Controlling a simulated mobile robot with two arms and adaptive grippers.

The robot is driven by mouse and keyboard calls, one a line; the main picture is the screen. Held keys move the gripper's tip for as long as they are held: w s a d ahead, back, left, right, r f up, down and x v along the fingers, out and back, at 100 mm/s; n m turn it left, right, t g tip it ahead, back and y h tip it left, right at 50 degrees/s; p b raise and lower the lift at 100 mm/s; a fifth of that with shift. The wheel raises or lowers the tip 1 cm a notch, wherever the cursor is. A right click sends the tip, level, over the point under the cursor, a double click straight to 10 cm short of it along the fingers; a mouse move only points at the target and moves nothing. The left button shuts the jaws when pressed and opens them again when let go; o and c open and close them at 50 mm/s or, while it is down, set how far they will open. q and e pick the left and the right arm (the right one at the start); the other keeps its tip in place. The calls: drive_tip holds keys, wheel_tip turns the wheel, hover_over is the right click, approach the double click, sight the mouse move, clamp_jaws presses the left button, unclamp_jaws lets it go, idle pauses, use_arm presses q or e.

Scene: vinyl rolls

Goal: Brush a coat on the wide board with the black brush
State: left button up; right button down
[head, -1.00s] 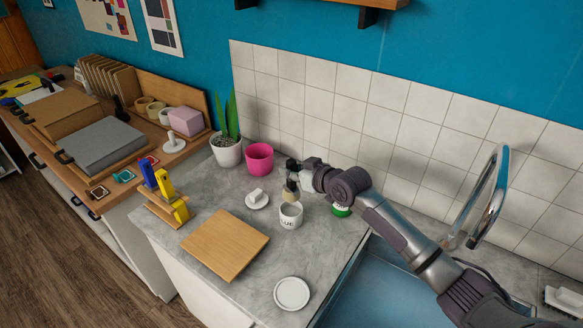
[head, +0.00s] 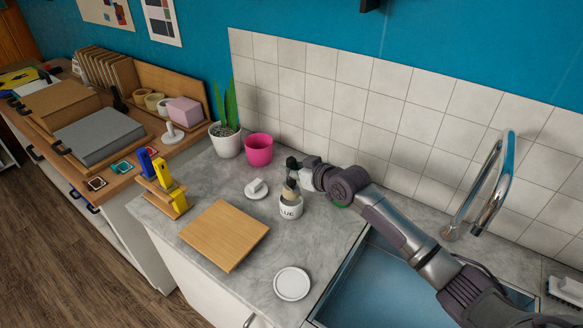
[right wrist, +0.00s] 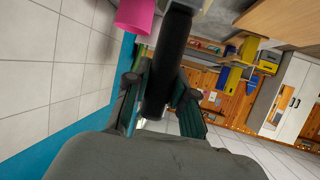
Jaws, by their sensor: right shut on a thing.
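The wide board (head: 224,235) is a flat light-wood square lying on the grey counter. To its right stands a white glue pot (head: 291,211) with dark lettering. My right gripper (head: 293,166) is above the pot, shut on the black brush (head: 291,184). The brush points down, its lower end at the pot's mouth and partly hidden by the rim. The brush's black handle (right wrist: 170,60) shows between the two fingers (right wrist: 158,98) in the right wrist view. The left gripper is not in view.
A white dish with a block (head: 256,189), a pink pot (head: 259,149) and a plant (head: 226,130) stand behind. A stand with blue and yellow clamps (head: 166,190) is left of the board. A white round plate (head: 292,284) lies in front, beside the sink (head: 370,287).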

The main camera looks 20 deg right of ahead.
sight(291, 158)
drive_tip(key=shift+f+b, duration=2)
drive_tip(key=shift+f, duration=1)
drive_tip(key=shift+r, duration=0.1)
drive_tip(key=shift+r+p, duration=4.4)
drive_tip(key=shift+r, duration=0.6)
drive_tip(key=shift+f, duration=0.1)
